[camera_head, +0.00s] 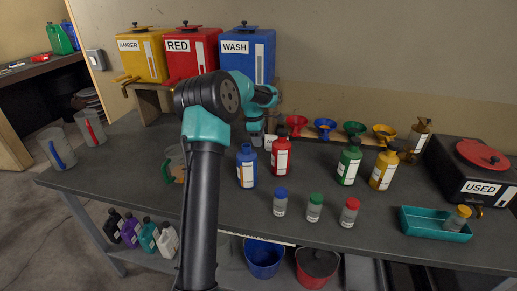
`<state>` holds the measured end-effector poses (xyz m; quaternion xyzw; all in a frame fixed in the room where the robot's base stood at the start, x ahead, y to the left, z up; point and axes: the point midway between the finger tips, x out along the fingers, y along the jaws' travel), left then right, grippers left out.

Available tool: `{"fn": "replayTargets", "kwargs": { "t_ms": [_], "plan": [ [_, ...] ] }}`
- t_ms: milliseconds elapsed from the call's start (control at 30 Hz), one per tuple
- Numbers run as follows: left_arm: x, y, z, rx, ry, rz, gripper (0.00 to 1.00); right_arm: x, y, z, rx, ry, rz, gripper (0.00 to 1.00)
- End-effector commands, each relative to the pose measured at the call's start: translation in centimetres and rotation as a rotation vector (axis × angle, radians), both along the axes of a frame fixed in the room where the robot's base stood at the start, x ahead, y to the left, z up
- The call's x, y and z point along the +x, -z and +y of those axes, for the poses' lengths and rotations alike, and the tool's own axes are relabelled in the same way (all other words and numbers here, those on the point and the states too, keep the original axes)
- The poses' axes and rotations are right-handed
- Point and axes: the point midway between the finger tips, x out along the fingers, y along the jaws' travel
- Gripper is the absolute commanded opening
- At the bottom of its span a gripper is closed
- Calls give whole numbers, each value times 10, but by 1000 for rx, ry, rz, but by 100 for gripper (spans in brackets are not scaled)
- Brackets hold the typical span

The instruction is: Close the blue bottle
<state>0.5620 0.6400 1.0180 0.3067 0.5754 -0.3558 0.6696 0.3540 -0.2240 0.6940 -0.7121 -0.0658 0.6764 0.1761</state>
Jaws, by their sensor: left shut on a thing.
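The blue bottle (246,168) stands upright on the dark workbench (120,168), with a white label on its front. Whether a cap sits on its neck is too small to tell. My left arm comes up from the bottom and reaches over the bench. My left gripper (256,138) points down just behind and to the right of the blue bottle's neck. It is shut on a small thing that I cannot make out. My right gripper is not in view.
A red bottle (281,157) stands close on the right; green (349,162) and yellow (383,172) bottles stand further right. Small jars with blue (280,203), green (314,208) and red (349,213) lids stand in front. Coloured funnels line the rear. A teal tray (418,224) lies right.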

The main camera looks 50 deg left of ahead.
Motion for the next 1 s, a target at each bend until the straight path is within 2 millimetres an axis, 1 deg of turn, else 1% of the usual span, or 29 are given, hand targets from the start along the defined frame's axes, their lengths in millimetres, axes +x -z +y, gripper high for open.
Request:
{"fn": "replayTargets", "kwargs": {
  "t_ms": [33, 167, 633, 733, 767, 867, 967, 1000],
  "plan": [
    [0, -5, 0, 1, 0, -1, 16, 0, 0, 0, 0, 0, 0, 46],
    [0, -11, 0, -1, 0, 2, 16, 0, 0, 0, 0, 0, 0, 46],
    [0, -11, 0, -1, 0, 1, 16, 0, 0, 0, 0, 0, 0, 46],
    [2, -15, -3, 0, 16, 0, 16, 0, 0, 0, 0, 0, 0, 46],
    [4, -18, -4, 1, 27, -1, 16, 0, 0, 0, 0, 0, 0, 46],
    [12, -35, -15, 2, 100, -2, 16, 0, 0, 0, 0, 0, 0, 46],
    [22, -61, -33, 3, 215, -4, 16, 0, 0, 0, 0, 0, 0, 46],
    [27, -73, -41, 4, 265, -5, 16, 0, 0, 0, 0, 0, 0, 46]
  ]
}}
